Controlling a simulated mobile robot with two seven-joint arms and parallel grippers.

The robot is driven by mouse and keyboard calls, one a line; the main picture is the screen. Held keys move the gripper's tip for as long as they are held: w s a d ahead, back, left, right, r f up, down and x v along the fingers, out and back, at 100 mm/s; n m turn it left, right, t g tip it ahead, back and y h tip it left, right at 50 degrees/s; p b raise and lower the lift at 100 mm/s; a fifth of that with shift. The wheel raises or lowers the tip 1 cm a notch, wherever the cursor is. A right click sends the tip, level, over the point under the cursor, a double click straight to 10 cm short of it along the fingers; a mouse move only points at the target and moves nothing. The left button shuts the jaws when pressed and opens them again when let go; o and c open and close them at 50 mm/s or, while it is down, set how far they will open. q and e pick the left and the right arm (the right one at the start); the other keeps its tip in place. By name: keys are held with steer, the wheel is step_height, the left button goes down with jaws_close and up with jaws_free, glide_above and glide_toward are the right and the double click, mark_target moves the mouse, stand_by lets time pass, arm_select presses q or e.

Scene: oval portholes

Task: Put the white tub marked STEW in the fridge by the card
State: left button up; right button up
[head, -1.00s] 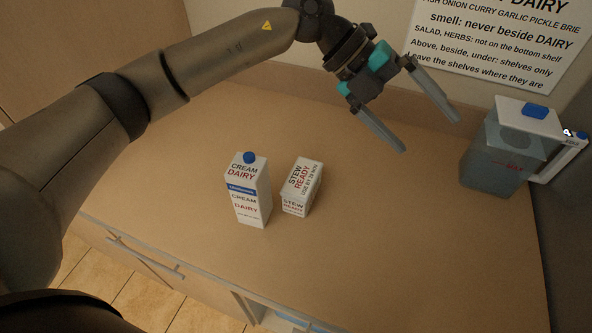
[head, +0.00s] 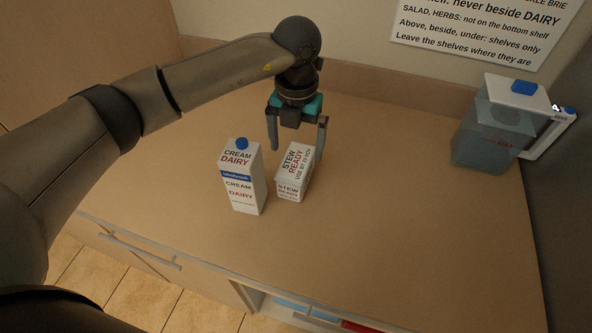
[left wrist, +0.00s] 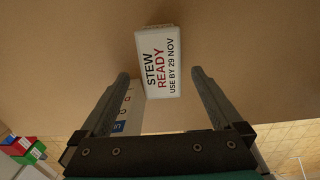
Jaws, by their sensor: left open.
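The white tub marked STEW (head: 296,172) stands on the counter just right of the cream carton. Its lid reads STEW READY USE BY 29 NOV. My left gripper (head: 297,148) is open and empty, above and just behind the tub, its fingers pointing down. In the left wrist view the tub (left wrist: 159,62) lies ahead of the open fingertips (left wrist: 160,75), apparently not held. The card (head: 480,30) on the wall shows only in part; its readable lines include "never beside DAIRY" and "SALAD, HERBS: not on the bottom shelf".
A cream carton marked DAIRY (head: 243,180) with a blue cap stands close beside the tub on the left. A clear jug (head: 490,130) with a white lid stands at the right. The counter (head: 400,210) is clear between tub and jug.

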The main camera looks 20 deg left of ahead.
mark_target(296, 162)
arm_select(q)
steer(key=f, duration=0.7)
steer(key=shift+s+f, duration=0.3)
steer(key=shift+f, duration=0.05)
steer(key=shift+r, duration=0.1)
jaws_close()
stand_by(0.4)
